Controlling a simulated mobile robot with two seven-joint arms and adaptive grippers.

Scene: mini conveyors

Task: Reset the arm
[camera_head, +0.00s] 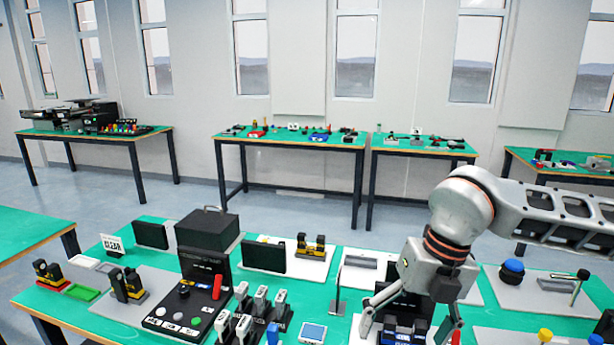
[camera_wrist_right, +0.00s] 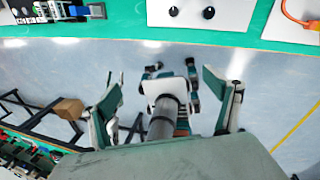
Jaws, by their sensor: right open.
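My right arm (camera_head: 545,212) comes in from the right in the head view. Its gripper (camera_head: 410,322) hangs over the right half of the green-topped table (camera_head: 345,254), fingers spread apart. In the right wrist view the gripper (camera_wrist_right: 163,80) is open, with only floor and parts of my own body showing between its fingers. In the head view a dark and blue device (camera_head: 402,330) shows between the fingers, partly hidden; I cannot tell the gap to it. My left arm and gripper are out of view.
A black control box (camera_head: 190,308) with buttons, several white-and-black switches (camera_head: 262,300) and a blue-knobbed part (camera_head: 512,268) on a white plate crowd the table. Other tables (camera_head: 290,138) stand along the wall. In the wrist view a brown box (camera_wrist_right: 69,108) shows below.

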